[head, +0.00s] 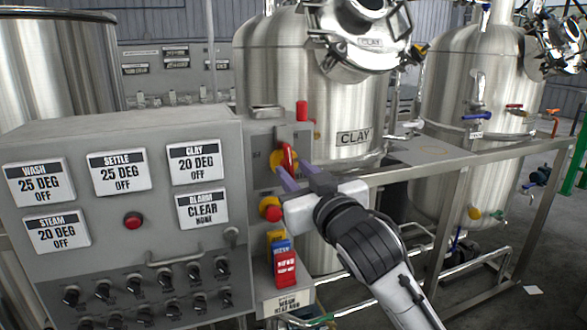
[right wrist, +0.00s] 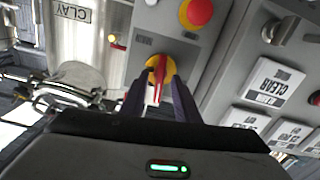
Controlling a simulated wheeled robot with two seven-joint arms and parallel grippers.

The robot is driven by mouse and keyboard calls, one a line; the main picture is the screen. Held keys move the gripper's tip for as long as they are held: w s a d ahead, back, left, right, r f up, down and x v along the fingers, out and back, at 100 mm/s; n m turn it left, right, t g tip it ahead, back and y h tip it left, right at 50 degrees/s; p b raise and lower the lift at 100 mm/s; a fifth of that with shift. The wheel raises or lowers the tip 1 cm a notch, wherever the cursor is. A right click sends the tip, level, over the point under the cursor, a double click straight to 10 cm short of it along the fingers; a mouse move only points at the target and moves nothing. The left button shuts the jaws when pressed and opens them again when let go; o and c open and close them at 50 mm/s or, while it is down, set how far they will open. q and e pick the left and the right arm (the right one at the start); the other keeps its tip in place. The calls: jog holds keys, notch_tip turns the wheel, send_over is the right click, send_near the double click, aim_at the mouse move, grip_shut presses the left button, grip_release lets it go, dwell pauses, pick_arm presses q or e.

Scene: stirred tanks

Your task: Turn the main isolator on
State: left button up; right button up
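The main isolator is a red handle (head: 287,157) on a yellow disc, on the grey side box right of the big control panel. It also shows in the right wrist view (right wrist: 158,82), where the handle lies between the tips of my fingers. My right gripper (head: 286,176) reaches it from the lower right. Its two purple-grey fingers (right wrist: 159,92) are apart, one on each side of the handle, with a gap visible. I cannot tell whether either finger touches it. My left gripper is not in view.
A red emergency button (head: 271,208) on yellow sits just below the isolator, close to my fingers. The grey control panel (head: 115,165) with labels and switches is at left. A steel rail (head: 460,160) and the clay tank (head: 350,110) stand right and behind.

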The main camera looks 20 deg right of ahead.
jog(key=shift+w, duration=0.75)
grip_shut()
jog(key=shift+r+m+p, duration=0.1)
jog(key=shift+m+p, duration=0.7)
jog(key=shift+p, duration=0.2)
grip_release()
